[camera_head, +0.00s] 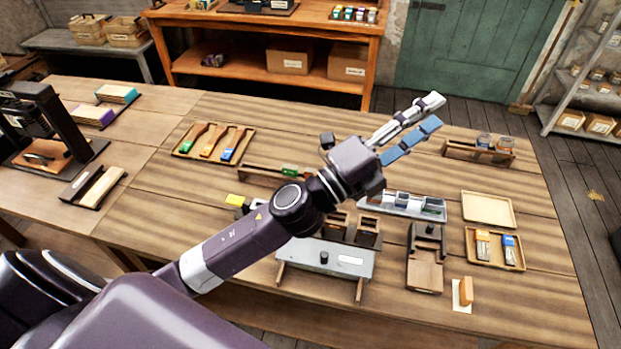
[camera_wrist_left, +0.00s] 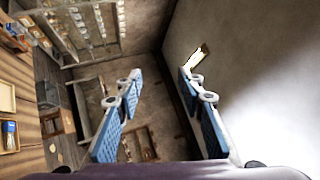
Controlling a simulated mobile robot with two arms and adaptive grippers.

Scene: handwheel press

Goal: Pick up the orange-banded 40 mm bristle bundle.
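A bundle with an orange-yellow band (camera_head: 482,245) stands on the left side of a small wooden tray (camera_head: 496,266) at the right of the table. A blue-banded bundle is beside it on the right. Bundle sizes cannot be read. My left gripper (camera_head: 433,113) is in the air over the table, behind and left of that tray, pointing to the back right. In the left wrist view its blue-padded fingers (camera_wrist_left: 163,88) are apart with nothing between them. The tray edges into that view at the left (camera_wrist_left: 12,120). My right gripper does not show.
An empty shallow tray (camera_head: 488,208) lies behind the bundle tray. A wooden fixture (camera_head: 425,275) and an orange-brown block (camera_head: 466,291) are left of it. A rack of jars (camera_head: 460,151) stands at the back right.

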